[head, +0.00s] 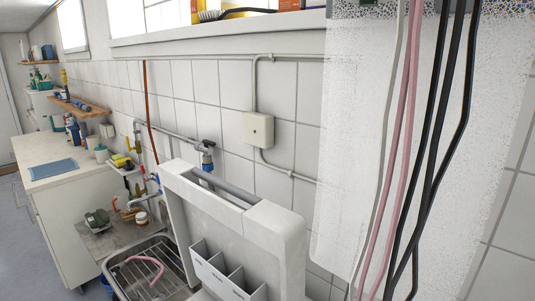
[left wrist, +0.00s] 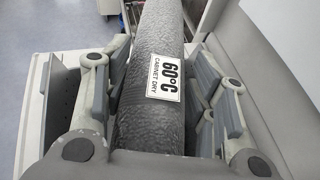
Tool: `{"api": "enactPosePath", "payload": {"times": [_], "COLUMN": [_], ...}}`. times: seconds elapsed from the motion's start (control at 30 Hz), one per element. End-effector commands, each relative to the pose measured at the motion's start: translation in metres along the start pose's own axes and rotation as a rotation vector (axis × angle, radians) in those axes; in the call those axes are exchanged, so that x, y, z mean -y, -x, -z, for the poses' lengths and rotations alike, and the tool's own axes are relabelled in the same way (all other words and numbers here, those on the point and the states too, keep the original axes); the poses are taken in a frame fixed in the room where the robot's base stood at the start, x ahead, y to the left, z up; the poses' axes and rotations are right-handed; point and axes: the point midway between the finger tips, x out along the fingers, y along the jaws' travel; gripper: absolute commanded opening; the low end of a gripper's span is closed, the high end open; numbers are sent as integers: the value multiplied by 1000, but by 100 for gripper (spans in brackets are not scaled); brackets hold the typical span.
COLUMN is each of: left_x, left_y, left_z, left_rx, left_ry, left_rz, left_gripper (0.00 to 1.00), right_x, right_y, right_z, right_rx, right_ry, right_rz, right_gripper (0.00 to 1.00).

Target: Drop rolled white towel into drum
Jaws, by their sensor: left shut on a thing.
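In the left wrist view, a dark grey textured roll (left wrist: 158,52) with a white label reading "60°C CABINET DRY" runs lengthwise between the fingers of my left gripper (left wrist: 160,85). The gripper is shut on the roll, with fingers on both sides. The roll looks dark grey, not white, and its far end is cut off by the frame top. No other rolled towel shows. Neither gripper shows in the head view. The drum cannot be made out in either view; a white appliance-like body (head: 275,233) stands low in the middle of the head view.
A white divided tray (head: 212,262) sits in front of the white body. A metal sink with a pink hose (head: 148,268) is to its left. Pipes and a junction box (head: 258,130) line the tiled wall. Several cables (head: 440,120) hang at right. A counter (head: 50,150) stands far left.

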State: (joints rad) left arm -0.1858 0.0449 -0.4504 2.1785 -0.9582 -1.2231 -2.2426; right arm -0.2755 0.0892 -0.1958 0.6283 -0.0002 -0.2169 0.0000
Motion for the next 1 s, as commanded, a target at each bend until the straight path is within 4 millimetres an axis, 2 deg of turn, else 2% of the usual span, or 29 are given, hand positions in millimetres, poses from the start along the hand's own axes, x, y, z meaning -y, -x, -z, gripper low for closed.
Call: {"api": "enactPosePath", "payload": {"times": [0.03, 0.13, 0.23, 0.33, 0.47, 0.6, 0.83, 1.0], "left_x": [-4, -8, -13, -17, -19, -19, -19, -19], "left_y": [-5, -18, -24, -28, -30, -32, -39, -46], "left_z": [9, 34, 57, 74, 85, 92, 109, 125], "left_rx": [-12, -12, -9, -6, 0, 2, 2, 2], "left_ry": [-11, -20, -28, -32, -33, -33, -32, -33], "left_rz": [3, 26, 49, 67, 79, 82, 81, 81], "left_gripper": [25, 25, 25, 25, 25, 25, 25, 25], "right_x": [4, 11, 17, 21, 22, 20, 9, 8], "right_y": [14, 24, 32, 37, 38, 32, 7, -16], "right_z": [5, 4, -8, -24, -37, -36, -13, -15], "right_rx": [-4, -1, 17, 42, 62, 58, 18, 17], "right_ry": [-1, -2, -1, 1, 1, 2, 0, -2], "right_rz": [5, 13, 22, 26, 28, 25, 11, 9], "right_gripper": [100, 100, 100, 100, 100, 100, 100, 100]}}
